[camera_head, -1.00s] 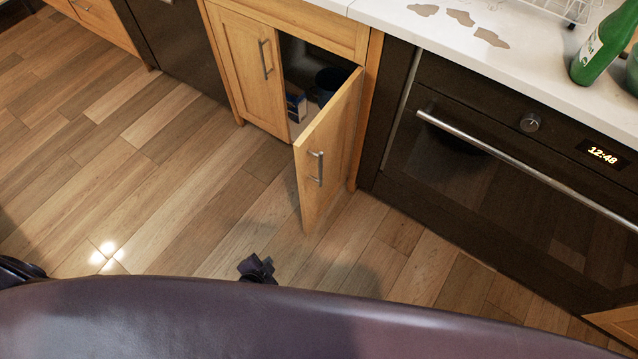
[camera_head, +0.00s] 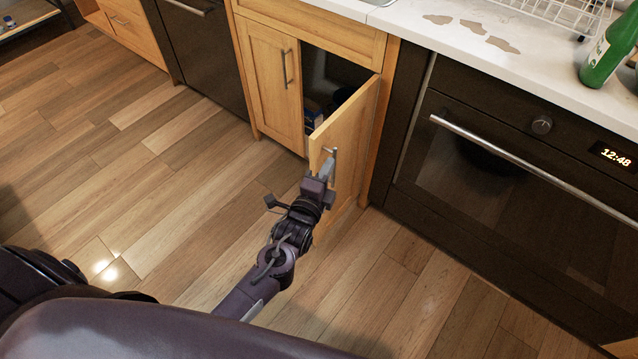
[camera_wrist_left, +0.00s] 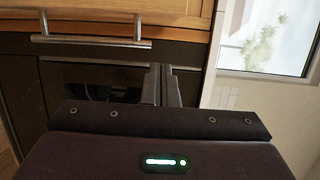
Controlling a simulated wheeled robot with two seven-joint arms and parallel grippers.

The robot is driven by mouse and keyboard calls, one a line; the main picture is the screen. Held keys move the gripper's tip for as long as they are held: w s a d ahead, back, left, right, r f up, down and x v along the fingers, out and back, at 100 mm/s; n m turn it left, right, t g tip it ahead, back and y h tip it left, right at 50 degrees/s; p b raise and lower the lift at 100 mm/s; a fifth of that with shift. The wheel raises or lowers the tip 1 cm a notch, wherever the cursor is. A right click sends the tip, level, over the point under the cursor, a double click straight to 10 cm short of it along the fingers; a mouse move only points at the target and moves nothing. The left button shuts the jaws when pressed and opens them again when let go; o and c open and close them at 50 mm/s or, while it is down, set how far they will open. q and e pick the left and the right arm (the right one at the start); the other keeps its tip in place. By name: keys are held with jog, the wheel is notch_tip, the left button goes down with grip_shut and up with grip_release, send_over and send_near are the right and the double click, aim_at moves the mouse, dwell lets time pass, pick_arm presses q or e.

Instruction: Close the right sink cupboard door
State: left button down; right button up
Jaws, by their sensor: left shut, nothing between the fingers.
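The right sink cupboard door (camera_head: 350,140) stands ajar in the head view, hinged on its right side, with its free edge swung out over the floor. Its bar handle (camera_head: 331,153) is partly covered by my left gripper (camera_head: 327,172). The gripper is at the door's outer face by the handle; I cannot tell whether it touches. In the left wrist view, the fingers (camera_wrist_left: 165,84) are together and empty. The dark cupboard inside (camera_head: 325,75) shows through the gap. My right gripper is not in view.
The left cupboard door (camera_head: 270,82) is shut. A black oven (camera_head: 510,185) with a long bar handle stands to the right. Wooden floor (camera_head: 170,170) is open on the left. The left wrist view shows a wooden front with a bar handle (camera_wrist_left: 90,41) and a bright window (camera_wrist_left: 265,35).

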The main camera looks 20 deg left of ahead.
aim_at(316, 155)
pick_arm(q)
jog(key=w+a, duration=0.3)
jog(key=shift+w+a, duration=0.25)
jog(key=shift+a, duration=0.05)
jog(key=shift+a, duration=0.1)
